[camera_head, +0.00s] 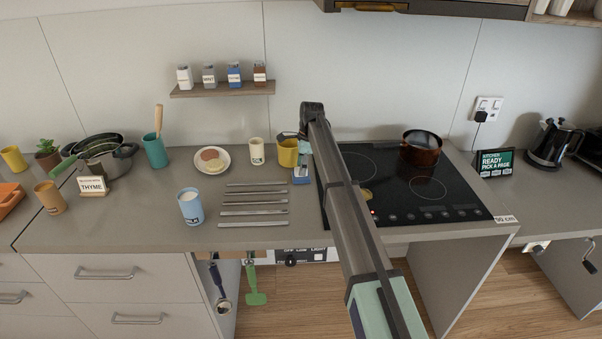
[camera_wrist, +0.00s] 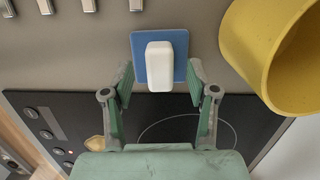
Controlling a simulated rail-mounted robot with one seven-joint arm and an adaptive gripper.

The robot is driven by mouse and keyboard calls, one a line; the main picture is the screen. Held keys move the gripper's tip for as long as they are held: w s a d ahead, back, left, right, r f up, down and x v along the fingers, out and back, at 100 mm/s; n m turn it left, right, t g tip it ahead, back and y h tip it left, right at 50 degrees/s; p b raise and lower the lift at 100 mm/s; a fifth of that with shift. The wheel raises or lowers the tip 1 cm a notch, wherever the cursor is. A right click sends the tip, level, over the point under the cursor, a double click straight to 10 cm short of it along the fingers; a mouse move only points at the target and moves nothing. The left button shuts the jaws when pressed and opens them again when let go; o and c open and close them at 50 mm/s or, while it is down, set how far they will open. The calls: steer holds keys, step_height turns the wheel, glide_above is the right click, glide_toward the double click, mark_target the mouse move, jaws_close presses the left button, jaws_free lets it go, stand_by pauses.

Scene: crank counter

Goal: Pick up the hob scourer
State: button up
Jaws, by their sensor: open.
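The hob scourer looks to be the blue square pad with a white block-shaped grip (camera_wrist: 160,65) in the wrist view. It lies on the grey counter beside the black hob. In the head view its blue part (camera_head: 301,180) shows just left of the hob, partly hidden by my gripper (camera_head: 304,150). My gripper (camera_wrist: 161,85) is open, with one finger on each side of the white grip in the wrist view. Gaps show between the fingers and the grip. I cannot tell the exact height of the fingertips above the counter.
A yellow mug (camera_head: 287,153) stands close beside the scourer; it also shows in the wrist view (camera_wrist: 240,45). Several metal bars (camera_head: 252,211) lie to the left. The hob (camera_head: 440,205) carries a copper pot (camera_head: 421,150) and a small tan item (camera_head: 366,195).

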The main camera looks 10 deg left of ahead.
steer(key=shift+a+f, duration=0.15)
steer(key=shift+f, duration=0.8)
jaws_close()
steer(key=shift+r, duration=0.1)
step_height(320, 180, up, 20)
steer(key=b, duration=0.4)
steer(key=shift+b, duration=0.3)
steer(key=c, duration=1.1)
jaws_free()
